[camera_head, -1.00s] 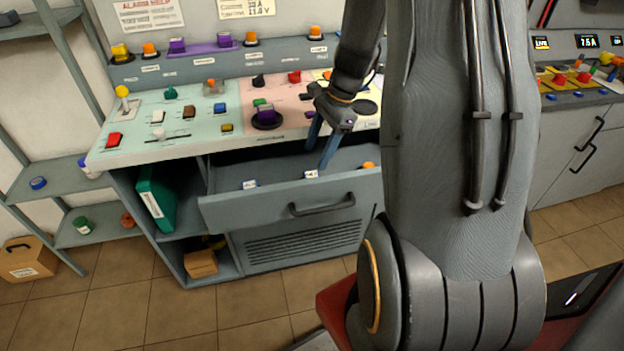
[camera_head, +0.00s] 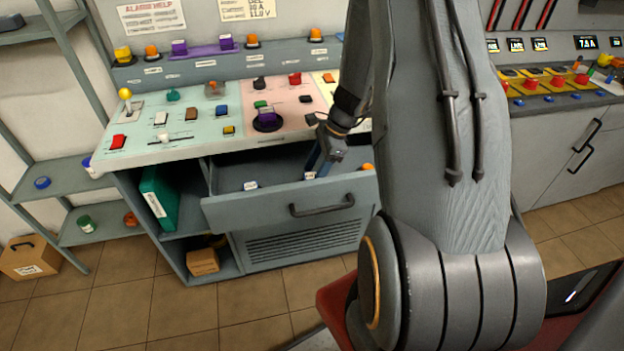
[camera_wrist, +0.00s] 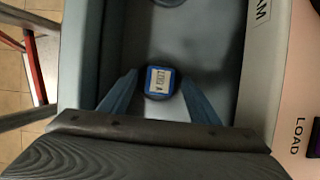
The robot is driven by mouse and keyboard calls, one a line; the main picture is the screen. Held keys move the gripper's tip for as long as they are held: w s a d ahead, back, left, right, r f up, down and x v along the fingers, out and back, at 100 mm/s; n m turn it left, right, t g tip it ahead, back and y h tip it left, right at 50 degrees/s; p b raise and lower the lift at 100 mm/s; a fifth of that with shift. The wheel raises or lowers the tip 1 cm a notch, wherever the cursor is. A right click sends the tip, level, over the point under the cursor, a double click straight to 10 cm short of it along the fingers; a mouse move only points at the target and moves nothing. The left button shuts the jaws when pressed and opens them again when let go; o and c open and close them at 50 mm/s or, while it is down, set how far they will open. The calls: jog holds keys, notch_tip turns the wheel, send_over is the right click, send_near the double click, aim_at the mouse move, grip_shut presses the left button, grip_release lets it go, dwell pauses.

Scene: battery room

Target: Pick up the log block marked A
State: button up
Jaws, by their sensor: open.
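A small block (camera_wrist: 160,81) with blue sides and a pale label on top lies in the open drawer (camera_head: 292,207). The label's lettering is too blurred to read surely, so I cannot tell whether it is marked A. My gripper (camera_head: 318,163) reaches down into the drawer, open. In the wrist view its two blue fingers are at either side of the block, with a gap showing on both sides. In the head view this labelled block (camera_head: 309,176) is partly hidden by the drawer front. A second labelled block (camera_head: 251,185) lies further left in the drawer.
The control desk (camera_head: 185,147) with buttons and levers overhangs the drawer. An orange item (camera_head: 367,167) is at the drawer's right end. The drawer walls stand close around my gripper. A green binder (camera_head: 160,200) stands on the shelf at left.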

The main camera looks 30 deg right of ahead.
jog(key=c, duration=1.2)
jog(key=shift+o, duration=0.2)
jog(key=shift+r, duration=0.1)
